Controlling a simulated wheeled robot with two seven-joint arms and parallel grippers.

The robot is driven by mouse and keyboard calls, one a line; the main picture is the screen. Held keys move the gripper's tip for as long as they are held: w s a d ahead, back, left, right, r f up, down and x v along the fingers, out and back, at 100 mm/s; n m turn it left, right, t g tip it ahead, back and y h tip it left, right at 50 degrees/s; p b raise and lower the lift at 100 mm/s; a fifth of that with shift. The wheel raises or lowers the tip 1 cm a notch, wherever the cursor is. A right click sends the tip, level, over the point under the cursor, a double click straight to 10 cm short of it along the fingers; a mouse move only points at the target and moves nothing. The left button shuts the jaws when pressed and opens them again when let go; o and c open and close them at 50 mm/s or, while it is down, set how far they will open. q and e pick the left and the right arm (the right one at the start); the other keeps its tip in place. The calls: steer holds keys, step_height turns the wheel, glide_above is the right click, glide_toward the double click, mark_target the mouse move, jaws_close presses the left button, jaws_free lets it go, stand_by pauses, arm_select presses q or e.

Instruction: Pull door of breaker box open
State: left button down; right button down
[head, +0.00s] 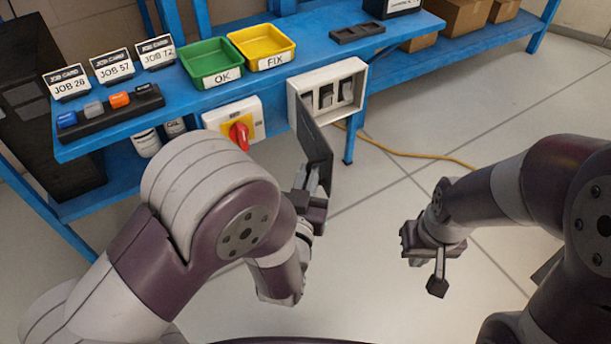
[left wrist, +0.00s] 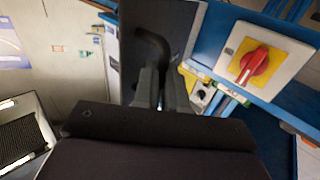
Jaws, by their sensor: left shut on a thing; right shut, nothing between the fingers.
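The white breaker box (head: 328,76) is mounted on the front of the blue bench, with several switches (head: 326,97) visible inside. Its dark door (head: 315,140) is hinged at the box's left side and stands swung out towards me, wide open. My left gripper (head: 314,182) is at the door's near edge. In the left wrist view, its fingers (left wrist: 160,88) are closed on the dark curved handle (left wrist: 153,45), in front of the door panel (left wrist: 132,62). The exact grip is partly hidden. My right gripper (head: 437,286) is shut and empty above the floor at right.
A red rotary switch (head: 239,134) on a yellow and white plate is left of the box. The bench (head: 200,104) carries green (head: 211,63) and yellow (head: 262,46) trays and job cards. A yellow cable (head: 415,155) crosses the floor. Floor between my arms is clear.

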arm_select(q)
steer(key=shift+w+a+r, duration=0.1)
steer(key=shift+a+r, duration=0.15)
steer(key=shift+a, duration=0.05)
steer(key=c, duration=1.5)
jaws_free()
steer(key=shift+c, duration=0.2)
steer(key=o, duration=0.4)
steer(key=shift+a+f, duration=0.1)
steer(key=shift+a, duration=0.1)
steer(key=shift+c, duration=0.2)
steer(key=shift+f, duration=0.1)
arm_select(e)
steer(key=shift+w+a, duration=0.1)
steer(key=shift+a, duration=0.2)
arm_select(q)
steer(key=shift+f, duration=0.1)
